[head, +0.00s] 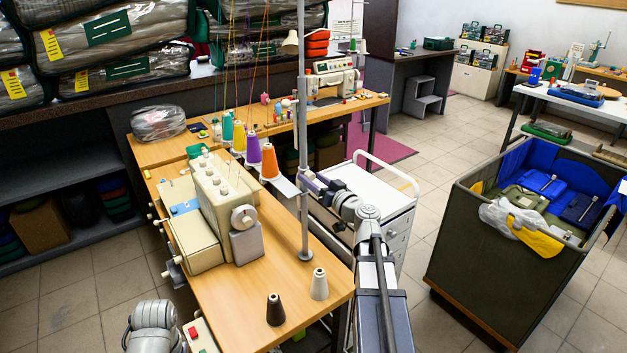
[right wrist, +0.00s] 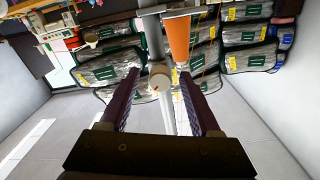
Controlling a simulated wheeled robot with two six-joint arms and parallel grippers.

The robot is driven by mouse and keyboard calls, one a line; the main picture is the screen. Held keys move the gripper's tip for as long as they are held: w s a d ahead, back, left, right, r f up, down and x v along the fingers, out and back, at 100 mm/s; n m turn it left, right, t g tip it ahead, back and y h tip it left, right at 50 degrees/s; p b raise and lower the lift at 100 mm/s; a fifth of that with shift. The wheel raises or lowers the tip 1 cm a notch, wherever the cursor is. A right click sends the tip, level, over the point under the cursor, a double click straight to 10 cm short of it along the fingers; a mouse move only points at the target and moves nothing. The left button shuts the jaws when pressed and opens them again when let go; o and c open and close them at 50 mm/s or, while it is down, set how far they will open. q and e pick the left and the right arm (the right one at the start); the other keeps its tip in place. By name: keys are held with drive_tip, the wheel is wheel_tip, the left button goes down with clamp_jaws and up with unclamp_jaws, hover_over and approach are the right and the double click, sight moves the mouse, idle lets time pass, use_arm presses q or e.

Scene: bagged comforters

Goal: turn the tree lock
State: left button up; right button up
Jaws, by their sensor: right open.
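The thread tree's upright grey pole (head: 304,100) stands on the sewing table, with several coloured thread cones on its arms. The lock shows in the right wrist view as a pale round knob (right wrist: 160,82) on the pole, with a small red mark. My right gripper (head: 313,183) is at the pole at cone height, and its dark fingers hide the lock in the head view. In the right wrist view my right gripper (right wrist: 158,73) is open, with a finger either side of the knob and gaps visible. An orange cone (right wrist: 178,40) is close to the right fingertip. My left gripper is out of view.
A cream sewing machine (head: 222,200) is left of the pole. Dark and white cones (head: 319,284) stand at the table's front. An orange cone (head: 269,160) is just left of my right gripper. A white drawer cart (head: 375,195) and a bin (head: 480,250) are to the right.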

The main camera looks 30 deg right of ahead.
clamp_jaws()
idle(0.3)
idle(0.4)
drive_tip(key=m, duration=0.8)
drive_tip(key=shift+m, duration=0.3)
drive_tip(key=m, duration=0.4)
drive_tip(key=shift+m, duration=2.8)
unclamp_jaws()
